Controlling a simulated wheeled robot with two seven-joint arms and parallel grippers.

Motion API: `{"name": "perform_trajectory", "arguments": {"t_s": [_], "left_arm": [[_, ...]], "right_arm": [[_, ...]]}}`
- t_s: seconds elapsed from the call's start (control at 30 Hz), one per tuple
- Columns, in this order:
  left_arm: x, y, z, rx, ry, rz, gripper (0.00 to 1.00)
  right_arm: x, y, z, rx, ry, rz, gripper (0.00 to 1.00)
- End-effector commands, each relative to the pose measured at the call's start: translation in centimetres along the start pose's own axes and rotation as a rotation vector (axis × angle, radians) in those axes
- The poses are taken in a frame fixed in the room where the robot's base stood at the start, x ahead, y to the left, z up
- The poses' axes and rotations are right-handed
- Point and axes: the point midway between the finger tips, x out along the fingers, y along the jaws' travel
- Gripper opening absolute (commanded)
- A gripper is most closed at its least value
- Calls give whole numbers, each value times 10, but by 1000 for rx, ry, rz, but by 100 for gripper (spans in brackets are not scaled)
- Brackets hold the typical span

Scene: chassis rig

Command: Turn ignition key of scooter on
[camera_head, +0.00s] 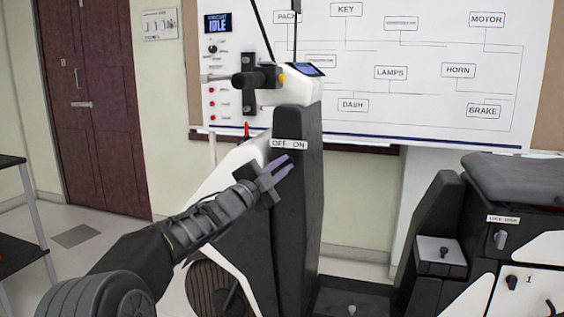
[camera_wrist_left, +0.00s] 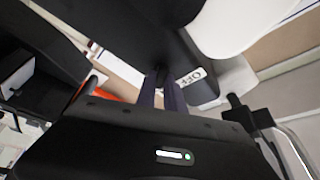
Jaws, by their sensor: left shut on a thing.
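The scooter's dark front column (camera_head: 298,215) stands upright in the middle of the head view. Its white OFF/ON label (camera_head: 289,144) is near the top and also shows in the left wrist view (camera_wrist_left: 190,78). My left gripper (camera_head: 282,166) is at the column just below the label, its purple fingers close together. In the left wrist view my left gripper (camera_wrist_left: 162,92) is shut on a small dark thing, apparently the ignition key (camera_wrist_left: 162,73), beside the label. The key is hidden in the head view, and I cannot tell its angle. My right gripper is out of view.
The handlebar (camera_head: 255,78) and small display (camera_head: 303,69) sit above the column. A panel reading IDLE (camera_head: 217,23) hangs on the whiteboard (camera_head: 430,60) behind. The scooter's seat (camera_head: 520,178) and a lock-knob section are at right. A dark shelf (camera_head: 12,210) stands at far left.

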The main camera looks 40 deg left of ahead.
Motion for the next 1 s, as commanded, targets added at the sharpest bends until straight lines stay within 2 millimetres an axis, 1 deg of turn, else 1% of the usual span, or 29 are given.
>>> {"name": "perform_trajectory", "arguments": {"t_s": [0.03,0.17,0.63,0.67,0.7,0.9,1.0], "left_arm": [[1,-2,-1,18,0,7,0],[1,-2,-1,54,1,21,0],[0,-1,-1,76,2,30,0],[0,-1,-1,76,2,30,13],[0,-1,-1,75,2,29,17],[0,0,0,74,1,30,33],[0,0,0,73,1,30,35]], "right_arm": [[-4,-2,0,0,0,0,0],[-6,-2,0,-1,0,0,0],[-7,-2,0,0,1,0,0],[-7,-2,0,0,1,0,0],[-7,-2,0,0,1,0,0],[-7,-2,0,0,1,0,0],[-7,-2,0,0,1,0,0]]}}
